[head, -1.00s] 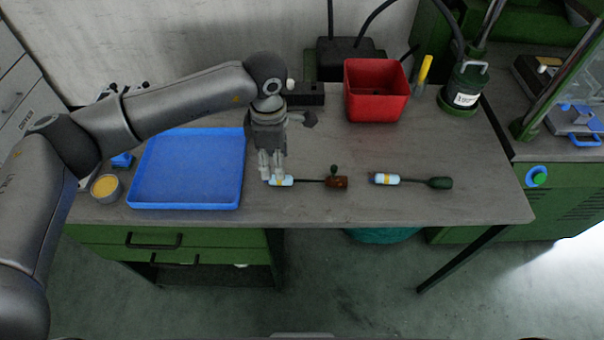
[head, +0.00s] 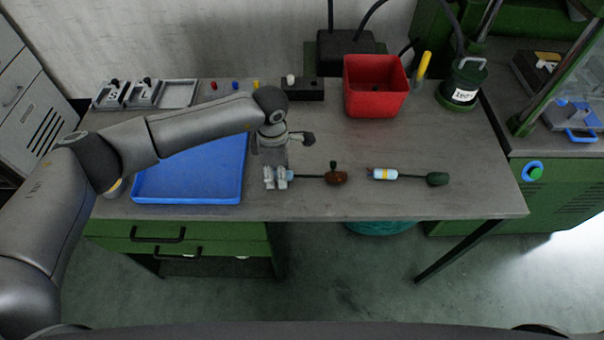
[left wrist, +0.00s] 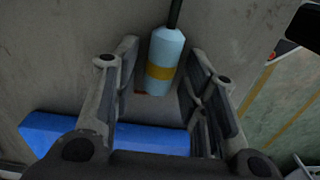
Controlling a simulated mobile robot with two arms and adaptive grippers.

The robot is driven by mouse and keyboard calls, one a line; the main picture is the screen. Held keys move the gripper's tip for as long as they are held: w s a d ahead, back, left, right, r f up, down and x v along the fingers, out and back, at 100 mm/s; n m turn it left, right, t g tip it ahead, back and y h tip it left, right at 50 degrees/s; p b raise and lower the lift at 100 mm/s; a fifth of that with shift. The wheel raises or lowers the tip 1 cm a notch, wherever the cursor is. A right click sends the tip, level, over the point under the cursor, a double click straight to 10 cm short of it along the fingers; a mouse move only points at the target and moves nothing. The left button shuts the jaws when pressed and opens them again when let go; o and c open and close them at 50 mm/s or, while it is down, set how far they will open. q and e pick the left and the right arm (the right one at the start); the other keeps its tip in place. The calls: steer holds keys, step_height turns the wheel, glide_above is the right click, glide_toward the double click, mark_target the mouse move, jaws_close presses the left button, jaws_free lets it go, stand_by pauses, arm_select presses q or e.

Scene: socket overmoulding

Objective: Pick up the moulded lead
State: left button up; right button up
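Two leads lie on the grey bench, each with a light-blue sleeve with a yellow band. The left one has a dark cable and a brown end (head: 337,178) with a small green knob. The right one (head: 383,174) has a dark green end (head: 437,179). I cannot tell from looks alone which is the moulded lead. My left gripper (head: 275,178) points down at the left lead's sleeve. In the left wrist view, the light-blue sleeve (left wrist: 166,55) lies between the open fingers (left wrist: 165,85), with a gap visible on the left. The fingers partly hide the sleeve in the head view. My right gripper is out of view.
A blue tray (head: 187,199) lies left of the gripper. A red bin (head: 375,88) and a dark green pot (head: 463,85) stand behind. A dark block (head: 303,88) and small grey fixtures (head: 143,94) sit along the back. The bench front edge is close.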

arm_select(q)
jaws_close()
steer(key=shift+r, duration=0.1)
steer(key=shift+w+r+b, duration=0.1)
steer(key=shift+r+b, duration=0.3)
steer(key=shift+r, duration=0.1)
steer(key=shift+s+r+b, duration=0.2)
steer(key=shift+r+b, duration=0.25)
steer(key=shift+r, duration=0.65)
steer(key=s+d+r+b, duration=0.1)
steer(key=s+r+b, duration=0.2)
steer(key=s+r, duration=0.6)
steer(key=s, duration=0.4)
steer(key=shift+s+d+r, duration=0.3)
steer(key=shift+s+r, duration=0.05)
